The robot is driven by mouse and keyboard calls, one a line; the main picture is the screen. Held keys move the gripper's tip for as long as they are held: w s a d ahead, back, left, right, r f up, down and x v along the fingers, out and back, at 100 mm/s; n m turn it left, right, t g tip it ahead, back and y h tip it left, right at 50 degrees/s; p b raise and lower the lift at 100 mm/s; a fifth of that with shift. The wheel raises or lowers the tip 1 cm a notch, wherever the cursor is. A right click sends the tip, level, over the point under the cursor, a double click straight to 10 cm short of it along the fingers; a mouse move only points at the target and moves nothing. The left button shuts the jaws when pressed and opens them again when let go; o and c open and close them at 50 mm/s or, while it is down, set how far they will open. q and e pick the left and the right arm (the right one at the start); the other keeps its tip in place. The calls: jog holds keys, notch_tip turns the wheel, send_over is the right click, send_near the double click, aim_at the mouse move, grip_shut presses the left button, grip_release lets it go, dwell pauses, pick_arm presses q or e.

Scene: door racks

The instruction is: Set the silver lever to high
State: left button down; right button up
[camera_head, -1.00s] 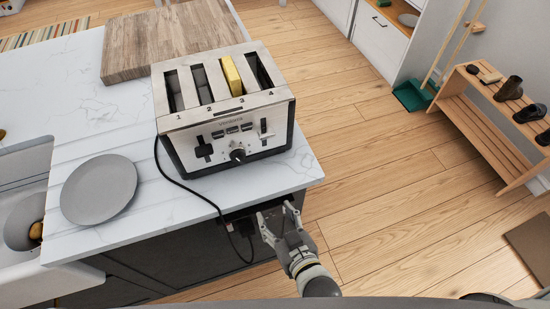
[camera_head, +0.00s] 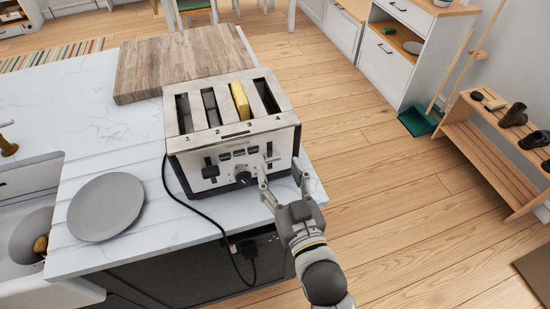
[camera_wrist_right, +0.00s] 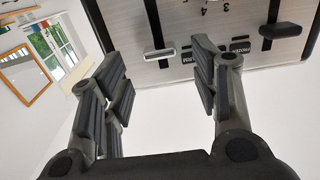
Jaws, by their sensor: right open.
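The silver toaster (camera_head: 228,120) stands on the marble counter with numbered slots and controls on its front. The silver lever (camera_head: 268,158) is on the right of its front face; in the right wrist view it is a small metal tab (camera_wrist_right: 160,53). A black lever (camera_head: 209,171) is on the left of the front, also seen in the wrist view (camera_wrist_right: 281,30). My right gripper (camera_head: 281,178) is open in front of the toaster's right side. In the wrist view the silver lever appears between its fingers, beyond their tips; contact cannot be told. My left gripper is out of view.
A yellow slice (camera_head: 239,100) sits in slot 3. A black dial (camera_head: 243,178) is near my fingers. A dark power cord (camera_head: 190,206) runs over the counter edge. A grey plate (camera_head: 105,205) and a wooden board (camera_head: 180,60) are on the counter.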

aim_at(274, 161)
jog(key=shift+p+x, duration=0.35)
jog(key=shift+x, duration=1.55)
jog(key=shift+c, duration=0.3)
grip_shut()
